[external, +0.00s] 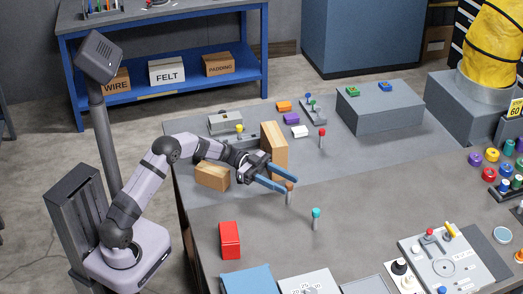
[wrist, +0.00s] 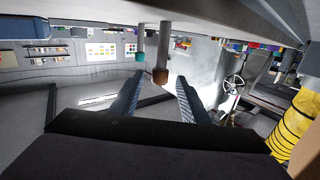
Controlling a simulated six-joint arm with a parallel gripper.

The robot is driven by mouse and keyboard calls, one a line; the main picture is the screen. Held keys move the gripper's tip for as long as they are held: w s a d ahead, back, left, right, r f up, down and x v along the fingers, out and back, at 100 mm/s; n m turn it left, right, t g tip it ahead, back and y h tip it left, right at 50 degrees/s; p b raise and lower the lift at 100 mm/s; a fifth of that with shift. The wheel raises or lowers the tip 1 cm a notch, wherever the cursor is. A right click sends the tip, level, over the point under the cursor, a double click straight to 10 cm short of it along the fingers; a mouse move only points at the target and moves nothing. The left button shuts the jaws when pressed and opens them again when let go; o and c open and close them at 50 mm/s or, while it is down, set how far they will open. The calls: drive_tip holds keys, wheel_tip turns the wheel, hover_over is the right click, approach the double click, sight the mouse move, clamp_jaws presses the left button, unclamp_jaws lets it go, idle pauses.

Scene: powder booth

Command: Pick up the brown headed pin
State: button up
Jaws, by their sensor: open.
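The brown headed pin (external: 289,188) stands upright on the grey table, with a brown head on a grey shaft. My gripper (external: 290,184) is open, and its blue fingertips are at the height of the brown head. In the wrist view, which appears upside down, the brown head (wrist: 160,76) shows between the two fingers of my gripper (wrist: 159,79), near their tips. No contact with either finger is visible. A teal headed pin (external: 316,213) stands upright to the right and nearer the camera; it also shows in the wrist view (wrist: 139,57).
Wooden blocks (external: 273,150) stand beside my gripper. A red box (external: 230,240) is nearer the camera. A red headed pin (external: 322,138) stands farther back, with a grey block (external: 381,105) beyond.

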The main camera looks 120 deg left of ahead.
drive_tip(key=shift+s+f, duration=0.6)
drive_tip(key=shift+s, duration=0.05)
drive_tip(key=shift+w+d+r+p, duration=0.15)
drive_tip(key=shift+w+p, duration=0.15)
drive_tip(key=shift+w, duration=0.95)
drive_tip(key=shift+w+d+p, duration=0.2)
drive_tip(key=shift+w+p, duration=0.05)
drive_tip(key=shift+w, duration=0.95)
drive_tip(key=shift+w+d+r+p, duration=0.15)
drive_tip(key=shift+w+p, duration=0.15)
drive_tip(key=shift+w, duration=0.95)
drive_tip(key=shift+f, duration=0.1)
clamp_jaws()
